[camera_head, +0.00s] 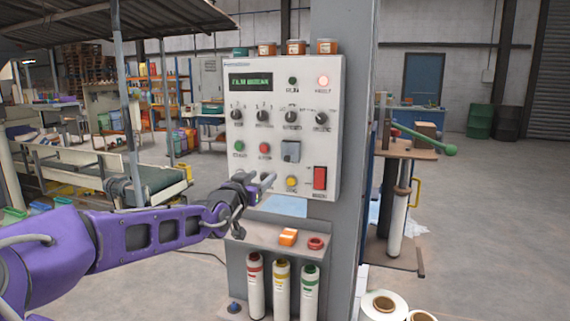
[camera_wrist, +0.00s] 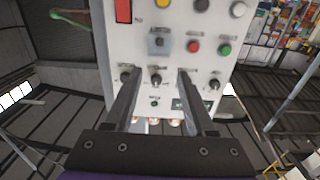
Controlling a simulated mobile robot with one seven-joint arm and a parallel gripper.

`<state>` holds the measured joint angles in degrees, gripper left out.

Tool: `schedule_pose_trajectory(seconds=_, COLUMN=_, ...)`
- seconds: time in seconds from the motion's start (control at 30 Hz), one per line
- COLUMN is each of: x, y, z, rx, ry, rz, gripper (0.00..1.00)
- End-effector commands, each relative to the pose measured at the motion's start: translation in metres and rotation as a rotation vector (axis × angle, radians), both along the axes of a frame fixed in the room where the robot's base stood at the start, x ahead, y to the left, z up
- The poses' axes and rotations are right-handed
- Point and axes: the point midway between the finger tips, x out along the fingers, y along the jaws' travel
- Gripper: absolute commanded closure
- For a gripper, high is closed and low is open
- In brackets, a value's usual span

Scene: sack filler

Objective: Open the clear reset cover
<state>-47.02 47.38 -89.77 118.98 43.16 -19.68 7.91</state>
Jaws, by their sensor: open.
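The reset cover (camera_head: 290,151) is a small grey-blue, see-through box on the front of the white control panel (camera_head: 331,88), right of the red button. It looks closed, flat over its button. In the wrist view the cover (camera_wrist: 158,42) shows upside down, beyond my fingertips and roughly centred between them. My gripper (camera_head: 265,183) is in front of the panel's lower part, below and left of the cover in the head view. Its two fingers are apart and empty in the wrist view (camera_wrist: 157,76). I see no contact with the cover.
Around the cover are a red button (camera_head: 265,149), a green button (camera_head: 239,147), a yellow button (camera_head: 291,183), a red rocker switch (camera_head: 320,178) and a row of black knobs (camera_head: 291,117). A shelf (camera_head: 262,236) with an orange item (camera_head: 288,237) juts out below the panel.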

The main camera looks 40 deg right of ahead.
Motion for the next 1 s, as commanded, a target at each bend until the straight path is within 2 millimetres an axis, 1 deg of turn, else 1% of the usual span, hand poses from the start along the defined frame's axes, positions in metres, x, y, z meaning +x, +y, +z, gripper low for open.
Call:
schedule_pose_trajectory(seconds=0.17, x=0.003, y=-0.009, z=-0.003, rx=0.002, ry=0.008, rz=-0.008, gripper=0.45)
schedule_pose_trajectory(seconds=0.27, x=0.008, y=-0.021, z=-0.003, rx=0.001, ry=0.006, rz=-0.009, gripper=0.45)
schedule_pose_trajectory(seconds=1.0, x=0.064, y=-0.127, z=-0.002, rx=-0.001, ry=0.006, rz=-0.007, gripper=0.45)
